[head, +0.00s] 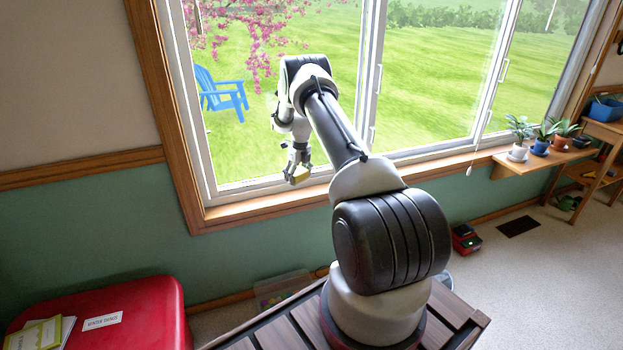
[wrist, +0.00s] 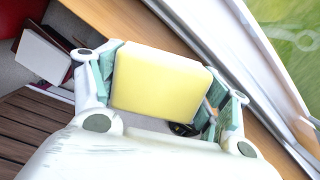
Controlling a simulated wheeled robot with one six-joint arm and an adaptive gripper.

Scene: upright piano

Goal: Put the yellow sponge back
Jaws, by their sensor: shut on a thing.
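The yellow sponge (wrist: 160,85) is a pale yellow block between the two fingers of my gripper (wrist: 163,95) in the wrist view. The fingers press on its left and right sides. The sponge appears held in the air near the sill; the exact gap cannot be told.
The wooden window sill (head: 262,207) runs below the window. Potted plants (head: 541,137) stand on a shelf at the right. A red chest (head: 140,318) with booklets (head: 42,333) is at lower left. A clear bin (head: 281,286) sits by the wall. Carpet at right is mostly free.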

